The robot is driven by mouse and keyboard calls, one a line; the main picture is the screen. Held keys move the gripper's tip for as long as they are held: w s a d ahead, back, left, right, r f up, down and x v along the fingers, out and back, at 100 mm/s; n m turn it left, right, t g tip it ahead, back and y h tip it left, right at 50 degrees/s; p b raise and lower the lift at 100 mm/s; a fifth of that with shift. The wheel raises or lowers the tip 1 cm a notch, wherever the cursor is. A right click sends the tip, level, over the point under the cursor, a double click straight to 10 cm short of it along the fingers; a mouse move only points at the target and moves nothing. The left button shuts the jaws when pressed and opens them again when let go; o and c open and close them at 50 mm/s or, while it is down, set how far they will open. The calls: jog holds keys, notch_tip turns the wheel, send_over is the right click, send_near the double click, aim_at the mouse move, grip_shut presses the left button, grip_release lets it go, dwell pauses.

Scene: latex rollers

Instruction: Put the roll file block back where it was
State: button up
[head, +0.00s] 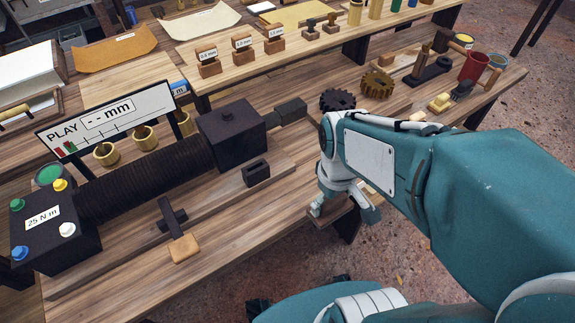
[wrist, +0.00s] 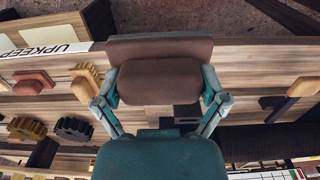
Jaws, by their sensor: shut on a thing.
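My gripper (head: 343,205) is shut on a brown block, which I take to be the roll file block (wrist: 160,82). In the wrist view the block sits between my two fingers (wrist: 159,88), with a rounded brown part nearest me and a wider flat brown part beyond it. In the head view only a brown piece of the block (head: 330,212) shows beneath my fingers, at the bench's front edge. My wrist hides much of it there. I cannot tell whether it touches the bench.
The wooden bench (head: 225,230) holds a black roller machine (head: 140,180) with a "25 N m" label. A dark gear (head: 337,100) and a brass gear (head: 377,84) lie just beyond my wrist. A red cup (head: 474,68) stands farther right. A wooden-handled tool (head: 184,248) lies front left.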

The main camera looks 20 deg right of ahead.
jog(key=w+a+f, duration=0.2)
jog(key=w+f, duration=0.2)
jog(key=w, duration=0.4)
send_over(297, 194)
notch_tip(297, 194, down, 5)
jog(key=shift+s+f, duration=0.15)
jog(key=shift+w+f, duration=0.2)
jog(key=shift+f, duration=1.55)
jog(key=o, duration=0.8)
jog(key=shift+f, duration=0.1)
jog(key=shift+o, duration=0.2)
